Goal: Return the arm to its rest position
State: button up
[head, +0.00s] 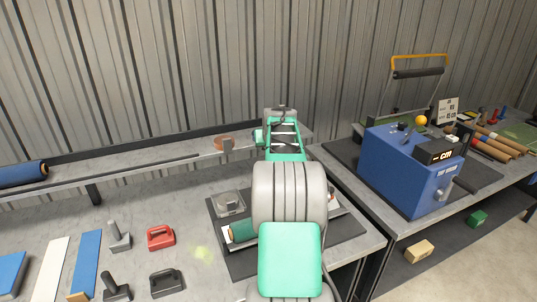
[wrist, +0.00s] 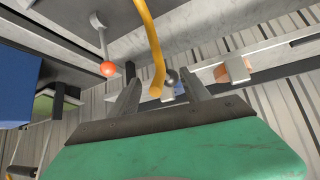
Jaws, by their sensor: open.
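My gripper (wrist: 160,96) shows in the wrist view with its two grey fingers apart and nothing held between them. A yellow curved bar (wrist: 150,45) appears beyond the fingers, its end near the gap; I cannot tell how far away it is. In the head view my green and grey arm (head: 290,258) reaches forward over the bench and its far end rises against the corrugated wall. The fingers cannot be made out clearly there.
A dark mat (head: 240,266) with a green roll (head: 242,232) lies partly behind my arm. A grey bench (head: 190,205) holds red (head: 160,237) and black (head: 165,282) tools. A narrow shelf (head: 120,165) runs along the wall.

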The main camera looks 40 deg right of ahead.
jog(key=shift+s+a+r, duration=0.3)
jog(key=shift+s+r, duration=0.1)
jog(key=shift+r, duration=0.05)
jog(key=shift+a, duration=0.1)
jog(key=s+a+r+n+y, duration=0.1)
jog(key=a+n+y, duration=0.1)
jog(key=a, duration=1.2)
jog(key=s+a+n+y, duration=0.1)
jog(key=a+n, duration=0.1)
jog(key=a, duration=1.1)
jog(key=s+a+f+n+g+y, duration=0.1)
jog(key=s+a+f, duration=0.3)
jog(key=s+a, duration=0.5)
jog(key=s+a+f+n+g+y, duration=0.1)
jog(key=s+a+f, duration=0.3)
jog(key=s+a, duration=0.6)
jog(key=shift+s+a+n+g+y, duration=0.3)
jog(key=shift+a+n+g, duration=0.2)
jog(key=shift+a+n, duration=0.45)
